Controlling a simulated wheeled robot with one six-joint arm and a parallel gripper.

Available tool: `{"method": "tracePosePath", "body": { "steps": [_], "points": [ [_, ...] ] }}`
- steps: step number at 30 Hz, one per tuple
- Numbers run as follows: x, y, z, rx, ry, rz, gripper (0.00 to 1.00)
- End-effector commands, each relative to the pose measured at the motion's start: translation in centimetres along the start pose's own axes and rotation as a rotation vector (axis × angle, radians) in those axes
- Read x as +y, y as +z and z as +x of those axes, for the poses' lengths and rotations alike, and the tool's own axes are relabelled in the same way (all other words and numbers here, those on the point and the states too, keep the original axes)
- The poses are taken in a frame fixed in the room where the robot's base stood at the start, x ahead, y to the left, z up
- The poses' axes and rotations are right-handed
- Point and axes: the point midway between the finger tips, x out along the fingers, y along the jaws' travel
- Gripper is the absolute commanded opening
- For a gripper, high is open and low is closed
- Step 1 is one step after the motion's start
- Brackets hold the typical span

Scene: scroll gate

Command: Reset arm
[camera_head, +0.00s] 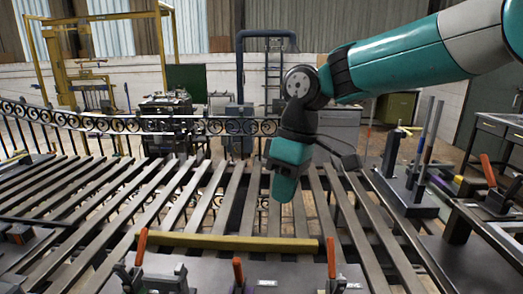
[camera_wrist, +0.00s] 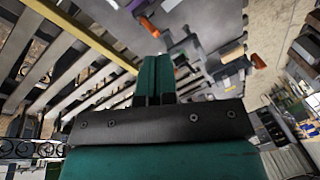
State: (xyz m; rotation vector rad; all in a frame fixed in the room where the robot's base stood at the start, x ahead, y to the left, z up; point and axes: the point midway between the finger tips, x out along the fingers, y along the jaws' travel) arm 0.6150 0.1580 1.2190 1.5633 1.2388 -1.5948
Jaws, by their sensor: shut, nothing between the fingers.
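My arm, teal and dark grey, reaches in from the upper right in the head view. My gripper (camera_head: 284,190) hangs from it, pointing down over the dark slatted rack (camera_head: 170,215), with its tip above the bars. In the wrist view my gripper (camera_wrist: 155,70) shows as two teal fingers side by side, closed together with nothing between them. I cannot tell exactly how high the tip is above the bars.
A yellow bar (camera_head: 228,242) lies across the slats. Orange-handled clamps (camera_head: 140,250) stand along the near edge. Upright rods on a base (camera_head: 408,195) stand at the right. A scrollwork railing (camera_head: 115,125) runs behind. A yellow frame (camera_head: 165,60) stands far left.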

Motion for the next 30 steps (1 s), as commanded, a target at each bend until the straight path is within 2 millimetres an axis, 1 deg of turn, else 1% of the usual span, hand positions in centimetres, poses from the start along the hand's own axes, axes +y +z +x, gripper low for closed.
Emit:
{"method": "tracePosePath", "body": {
  "steps": [1, 4, 5, 6, 8, 9, 12, 15, 18, 20, 30],
  "points": [
    [-1.5, 2.2, -0.8, 0.025, 0.000, 0.051, 0.00],
    [-4.4, 6.3, -1.3, 0.076, -0.002, 0.157, 0.00],
    [-5.3, 7.5, -1.2, 0.091, -0.002, 0.190, 0.00],
    [-6.5, 9.2, -1.1, 0.111, -0.001, 0.232, 0.00],
    [-8.3, 11.6, -0.6, 0.138, 0.000, 0.291, 0.00],
    [-9.3, 13.1, -0.1, 0.154, 0.001, 0.328, 0.00],
    [-11.6, 16.1, 1.1, 0.188, 0.004, 0.403, 0.00],
    [-13.1, 18.2, 2.3, 0.209, 0.006, 0.456, 0.00],
    [-13.9, 19.3, 2.9, 0.220, 0.008, 0.482, 0.00],
    [-14.1, 19.6, 3.1, 0.222, 0.007, 0.489, 0.00],
    [-14.1, 19.6, 3.1, 0.221, 0.006, 0.489, 0.00]
  ]
}}
